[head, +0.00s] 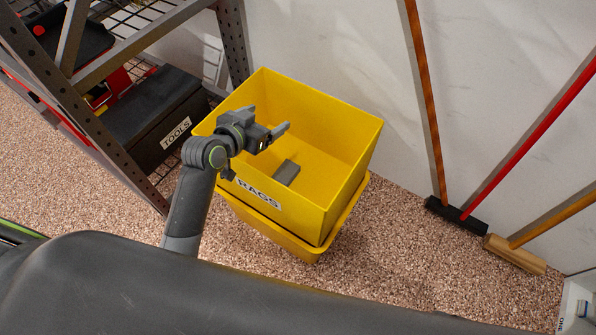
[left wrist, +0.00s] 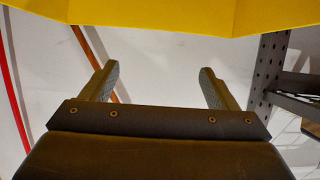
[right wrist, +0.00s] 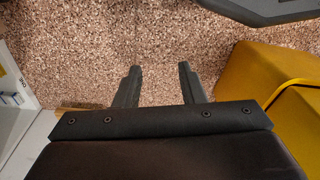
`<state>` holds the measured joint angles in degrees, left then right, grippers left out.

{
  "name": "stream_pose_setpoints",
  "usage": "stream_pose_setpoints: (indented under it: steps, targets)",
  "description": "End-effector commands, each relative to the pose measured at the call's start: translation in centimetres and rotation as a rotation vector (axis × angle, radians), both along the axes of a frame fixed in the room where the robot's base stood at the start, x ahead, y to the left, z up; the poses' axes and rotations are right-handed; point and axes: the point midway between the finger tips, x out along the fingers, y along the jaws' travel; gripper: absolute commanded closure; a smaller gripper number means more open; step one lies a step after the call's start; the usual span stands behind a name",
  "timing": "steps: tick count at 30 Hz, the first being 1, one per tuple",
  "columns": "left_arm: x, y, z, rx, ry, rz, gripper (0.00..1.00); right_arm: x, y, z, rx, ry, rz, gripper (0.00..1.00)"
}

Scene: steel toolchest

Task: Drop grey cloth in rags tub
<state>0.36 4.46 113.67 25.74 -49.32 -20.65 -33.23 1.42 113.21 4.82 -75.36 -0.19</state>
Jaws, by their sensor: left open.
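The yellow rags tub (head: 342,133), labelled RAGS, stands on the floor inside or on a second yellow tub. The grey cloth (head: 288,172), a small flat grey block in shape, lies inside on the tub's bottom, close to the labelled wall. My left gripper (head: 271,116) is above the tub's left part, open and empty, apart from the cloth. In the left wrist view, its fingers (left wrist: 159,67) are spread with nothing between them, and the yellow tub (left wrist: 160,15) fills the top edge. My right gripper (right wrist: 160,67) is open and empty over the speckled floor.
A steel shelf rack (head: 155,40) with a black TOOLS box (head: 155,115) stands left of the tub. Brooms, including a black-headed one (head: 455,214) and a wooden-headed one (head: 515,254), lean on the wall at right. The floor between them and the tub is clear.

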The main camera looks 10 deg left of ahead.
Motion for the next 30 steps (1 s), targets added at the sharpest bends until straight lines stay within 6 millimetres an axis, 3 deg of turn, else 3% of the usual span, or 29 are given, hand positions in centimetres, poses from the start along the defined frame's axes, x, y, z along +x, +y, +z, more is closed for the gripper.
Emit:
stream_pose_setpoints:
  steps: [9,15,21,30]
  targets:
    - [-6.9,2.4,3.2,0.003,0.001,-0.001,0.19,-0.3,-0.6,-3.3,-0.022,0.016,0.005,0.64]
    - [-9.9,3.5,4.4,0.002,0.001,-0.001,0.19,-0.5,-1.0,-4.9,-0.031,0.014,0.008,0.64]
    - [-11.2,3.9,5.0,0.0,0.0,-0.001,0.19,-0.7,-1.1,-5.6,-0.036,0.014,0.01,0.64]
    - [-11.3,3.9,5.0,-0.002,-0.001,-0.001,0.19,-0.7,-1.1,-5.7,-0.036,0.014,0.01,0.64]
